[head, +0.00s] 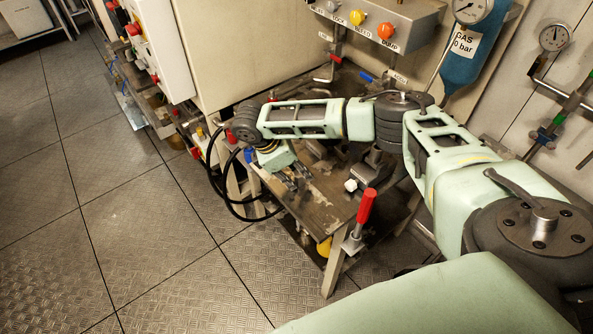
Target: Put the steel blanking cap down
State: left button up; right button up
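My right arm reaches in from the right over a small metal bench (322,216). Its gripper (299,182) points down at the left part of the bench top, with dark fingers close above or at the surface. The fingers are small and dark here, and I cannot tell whether they are open or shut on something. I cannot make out the steel blanking cap; it may be hidden at the fingers or behind the arm. My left gripper is not in view.
A red-handled clamp (366,208) stands at the bench's front right corner. Black hoses (213,180) loop off its left side. A valve panel (375,22) and a blue gas bottle (468,55) are behind. The floor at left is clear.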

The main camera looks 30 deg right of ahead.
jog(key=o, duration=0.4)
jog(key=shift+r, duration=0.1)
